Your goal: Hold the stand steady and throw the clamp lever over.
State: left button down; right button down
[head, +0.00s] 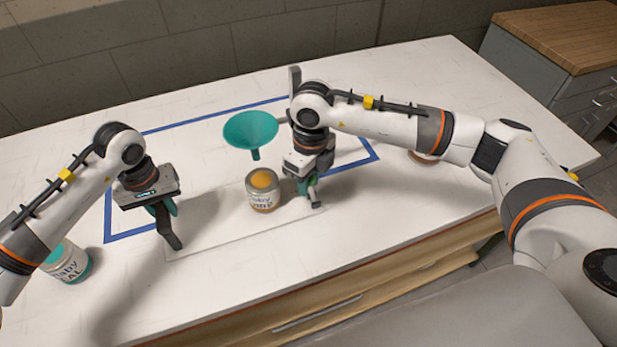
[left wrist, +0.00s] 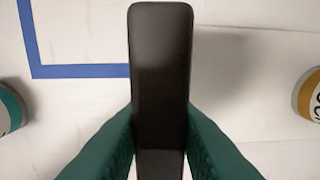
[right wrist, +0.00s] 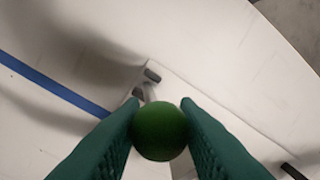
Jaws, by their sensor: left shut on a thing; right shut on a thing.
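The stand has a pale flat base plate (head: 215,232) on the table. A dark upright handle (head: 171,238) rises at its left end. My left gripper (head: 161,210) is shut on this handle, which also shows between the green fingers in the left wrist view (left wrist: 160,70). The clamp lever ends in a green ball knob (right wrist: 160,131). My right gripper (right wrist: 160,120) is shut on that knob, at the right end of the base plate in the head view (head: 311,182). The fingers and arm hide most of the lever and clamp.
A jar with orange contents (head: 263,197) stands on the base plate between my grippers. A teal funnel (head: 250,130) is above and behind it. Another jar (head: 68,265) with teal contents stands at the left. Blue tape (head: 130,234) marks a rectangle.

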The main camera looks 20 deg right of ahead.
jog(key=shift+d, duration=0.1)
jog(key=d+y, duration=0.1)
jog(key=y, duration=0.1)
jog(key=d+y, duration=0.2)
jog(key=shift+d+f, duration=0.15)
pick_arm(q)
jog(key=shift+a, duration=0.1)
pick_arm(e)
jog(key=shift+d+f+y, duration=0.3)
jog(key=shift+d+y, duration=0.4)
jog(key=shift+y, duration=0.4)
jog(key=shift+d+f+y, duration=0.3)
jog(key=shift+d+y, duration=0.35)
jog(key=shift+y, duration=0.45)
jog(key=c, duration=1.1)
grip_release()
jog(key=shift+r, duration=0.1)
